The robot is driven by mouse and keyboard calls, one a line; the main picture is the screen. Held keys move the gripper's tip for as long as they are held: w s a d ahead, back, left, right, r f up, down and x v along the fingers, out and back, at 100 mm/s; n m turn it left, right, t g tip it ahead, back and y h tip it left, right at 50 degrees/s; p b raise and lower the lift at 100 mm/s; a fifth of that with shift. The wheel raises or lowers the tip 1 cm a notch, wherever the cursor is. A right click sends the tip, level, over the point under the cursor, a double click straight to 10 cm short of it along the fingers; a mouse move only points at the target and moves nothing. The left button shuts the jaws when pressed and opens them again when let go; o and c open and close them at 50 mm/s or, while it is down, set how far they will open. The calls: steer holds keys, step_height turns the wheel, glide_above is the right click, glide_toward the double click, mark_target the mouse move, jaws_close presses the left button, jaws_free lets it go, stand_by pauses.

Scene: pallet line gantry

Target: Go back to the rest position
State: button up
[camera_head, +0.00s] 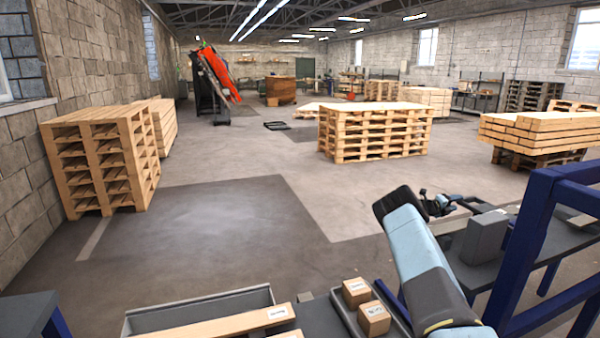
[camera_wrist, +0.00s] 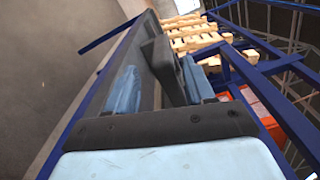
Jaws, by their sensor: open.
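My gripper (camera_wrist: 160,85) shows in the wrist view with its two blue fingers apart, on either side of dark grey and black shapes. I see nothing held between the fingers. In the head view my pale blue arm rises from the lower right, over the near worktop. A small dark part shows just right of the arm's upper end; I cannot tell whether it is my gripper.
Two small cartons (camera_head: 374,318) sit in a grey tray (camera_head: 345,318) beside my arm. A grey bin (camera_head: 200,308) lies left of it. Blue frame bars (camera_head: 530,240) stand close on the right. Pallet stacks (camera_head: 372,130) stand farther off, with open floor (camera_head: 230,220) between.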

mark_target(465, 200)
steer(key=x, duration=0.6)
steer(key=shift+d, duration=0.4)
steer(key=shift+r, duration=0.1)
